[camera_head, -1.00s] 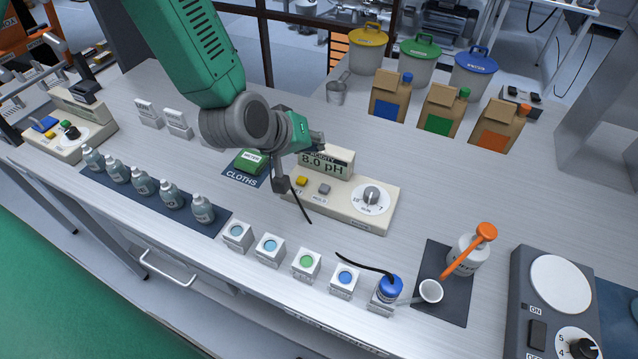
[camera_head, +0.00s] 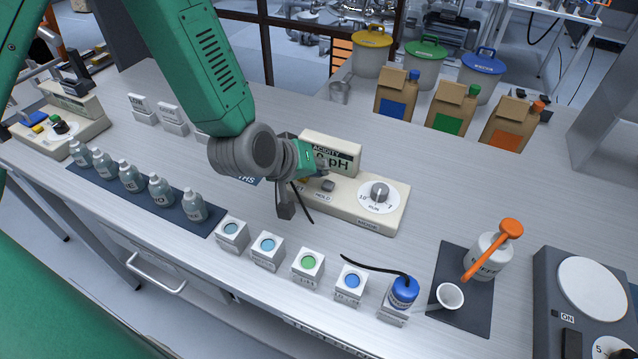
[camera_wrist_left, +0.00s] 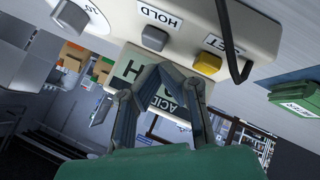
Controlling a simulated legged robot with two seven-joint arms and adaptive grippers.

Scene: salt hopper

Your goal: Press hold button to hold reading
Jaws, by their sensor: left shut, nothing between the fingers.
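The cream pH meter (camera_head: 352,209) stands on the bench in the middle of the head view. It has a display, a dial (camera_head: 379,192), a yellow button and a grey hold button (camera_head: 327,185). In the left wrist view the grey hold button (camera_wrist_left: 154,38) sits beside its HOLD label, and the yellow button (camera_wrist_left: 207,63) is to its right. My left gripper (camera_head: 318,172) is over the meter near the buttons, covering part of the display and most of the yellow button. In the wrist view its fingers (camera_wrist_left: 158,76) are closed together and empty, in front of the display. Contact with the hold button cannot be told.
A row of small white boxes (camera_head: 308,266) and a blue-capped bottle (camera_head: 404,292) line the front. Dropper bottles (camera_head: 161,191) stand on a dark mat at left.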

